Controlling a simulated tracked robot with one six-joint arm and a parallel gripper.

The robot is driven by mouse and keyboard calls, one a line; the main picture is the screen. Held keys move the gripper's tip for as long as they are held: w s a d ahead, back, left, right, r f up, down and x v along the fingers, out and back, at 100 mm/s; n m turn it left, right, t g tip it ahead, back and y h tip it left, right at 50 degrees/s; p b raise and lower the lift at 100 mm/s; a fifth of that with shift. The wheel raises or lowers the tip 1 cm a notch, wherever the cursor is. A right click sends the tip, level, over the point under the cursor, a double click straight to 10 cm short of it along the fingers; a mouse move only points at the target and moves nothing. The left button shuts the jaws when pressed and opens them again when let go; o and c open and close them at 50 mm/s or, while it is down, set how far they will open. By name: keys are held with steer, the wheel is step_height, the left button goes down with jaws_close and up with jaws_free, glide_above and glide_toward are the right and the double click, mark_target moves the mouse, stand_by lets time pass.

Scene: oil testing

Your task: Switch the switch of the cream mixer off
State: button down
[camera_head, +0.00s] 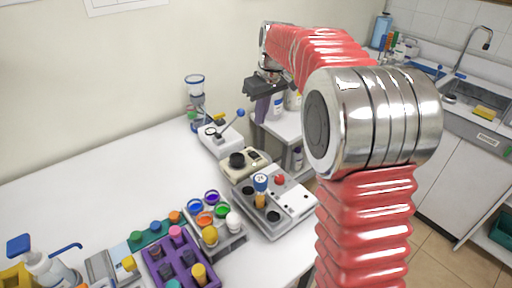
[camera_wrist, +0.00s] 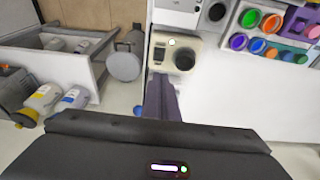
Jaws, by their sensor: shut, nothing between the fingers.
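The cream mixer (camera_head: 244,166) is a small cream box with a black round cup holder on top. It stands on the white table between a white lever device and a grey test stand. A small dark switch (camera_head: 253,156) shows beside the holder. In the wrist view the mixer (camera_wrist: 187,42) lies just beyond my fingertips, with the dark switch panel (camera_wrist: 159,53) left of the round hole. The switch's position is too small to tell. My gripper (camera_head: 262,118) is shut and empty, above and behind the mixer. Its fingers (camera_wrist: 161,80) point toward the mixer's switch side.
The white device (camera_head: 221,141) with a blue-knobbed lever is close to the mixer. A grey stand (camera_head: 272,222) with a red button and a tube is in front. Colourful racks (camera_head: 182,262) fill the near table. A shelf with bottles (camera_head: 285,125) is behind my gripper.

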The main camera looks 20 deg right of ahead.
steer(key=shift+w+d+f, duration=0.1)
steer(key=shift+w+f, duration=0.2)
steer(key=shift+w, duration=0.15)
steer(key=shift+f, duration=0.1)
glide_toward(255, 154)
steer(key=x, duration=0.5)
steer(key=shift+w, duration=0.15)
steer(key=shift+f, duration=0.45)
